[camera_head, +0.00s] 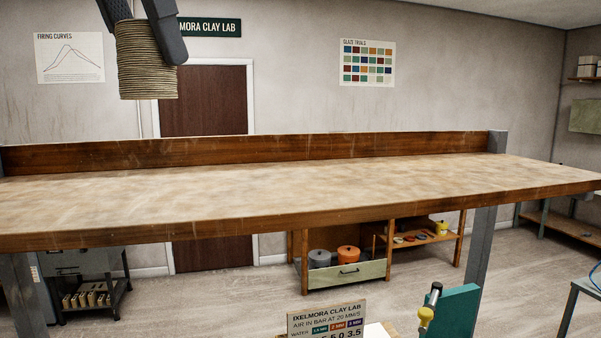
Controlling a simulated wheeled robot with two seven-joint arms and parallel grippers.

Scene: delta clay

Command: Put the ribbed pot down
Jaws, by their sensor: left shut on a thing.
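The ribbed pot (146,62) is a tan, ridged, roughly cylindrical vessel at the top left of the head view. My left gripper (143,25) comes in from the top edge with its dark fingers on either side of the pot's upper part. It is shut on the pot and holds it upright in the air, above the level of the worktable (300,195). The pot's top is partly hidden by the fingers. My right gripper does not show.
The tabletop is bare and wide, with a raised wooden board (250,152) along its back edge. Below stand a shelf unit with a drawer (345,273) and a dark cart (90,290). A sign (326,322) and a teal block (458,312) are at the bottom front.

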